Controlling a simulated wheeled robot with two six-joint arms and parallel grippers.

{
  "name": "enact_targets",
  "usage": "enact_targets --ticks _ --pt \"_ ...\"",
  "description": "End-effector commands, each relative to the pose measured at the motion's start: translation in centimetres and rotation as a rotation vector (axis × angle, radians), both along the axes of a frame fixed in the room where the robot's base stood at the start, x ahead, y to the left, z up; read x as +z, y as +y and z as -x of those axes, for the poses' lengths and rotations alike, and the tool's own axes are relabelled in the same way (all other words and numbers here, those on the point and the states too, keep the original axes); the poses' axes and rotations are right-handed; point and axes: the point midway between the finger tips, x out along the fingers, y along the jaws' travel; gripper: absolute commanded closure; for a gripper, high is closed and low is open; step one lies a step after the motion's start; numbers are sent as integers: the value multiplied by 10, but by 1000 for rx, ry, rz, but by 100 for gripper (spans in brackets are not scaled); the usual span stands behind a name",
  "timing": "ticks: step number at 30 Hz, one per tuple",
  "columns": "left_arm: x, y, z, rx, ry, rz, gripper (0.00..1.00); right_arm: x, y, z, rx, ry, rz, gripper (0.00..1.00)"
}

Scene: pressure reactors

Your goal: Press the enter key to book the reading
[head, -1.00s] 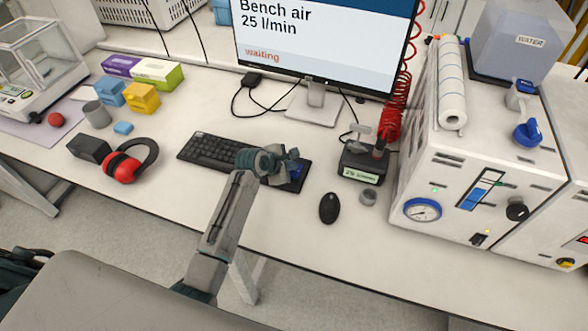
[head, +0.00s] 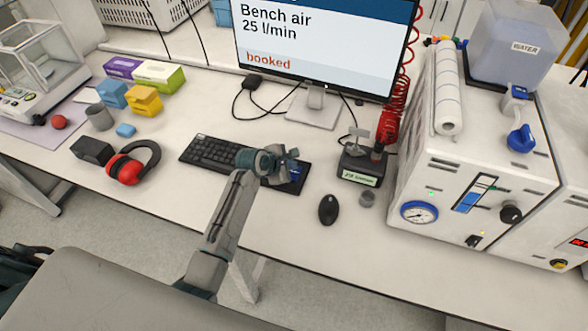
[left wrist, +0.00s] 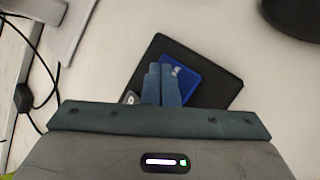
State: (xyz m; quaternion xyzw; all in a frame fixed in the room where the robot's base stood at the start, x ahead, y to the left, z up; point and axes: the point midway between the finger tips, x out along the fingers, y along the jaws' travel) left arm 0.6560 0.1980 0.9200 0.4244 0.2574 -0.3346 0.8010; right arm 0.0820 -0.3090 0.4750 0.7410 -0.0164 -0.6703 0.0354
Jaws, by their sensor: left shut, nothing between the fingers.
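The black keyboard (head: 212,149) lies on the bench in front of the monitor (head: 322,45). The monitor reads "Bench air 25 l/min" with "booked" in orange-red below. My left gripper (head: 293,165) is over the right end of the keyboard, beside the blue enter key (head: 297,174). In the left wrist view the shut, empty fingertips (left wrist: 161,72) overlap the blue key (left wrist: 190,80) at its left part. I cannot tell whether they touch it. My right gripper is not in view.
Red ear defenders (head: 128,168) lie to the left. A large white unit (head: 460,170) stands at the right.

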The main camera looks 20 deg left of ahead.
Motion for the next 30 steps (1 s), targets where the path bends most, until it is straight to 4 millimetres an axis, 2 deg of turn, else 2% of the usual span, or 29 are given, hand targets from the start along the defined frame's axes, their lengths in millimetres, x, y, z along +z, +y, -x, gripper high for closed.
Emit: enact_targets --ticks 10,20,27,30 --pt "3 0 0 0 0 0 100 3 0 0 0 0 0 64" --pt "31 0 0 0 1 1 100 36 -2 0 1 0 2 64" --pt "48 0 0 1 -1 0 100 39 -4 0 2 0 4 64" --pt "50 0 0 0 0 0 100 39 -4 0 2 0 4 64"
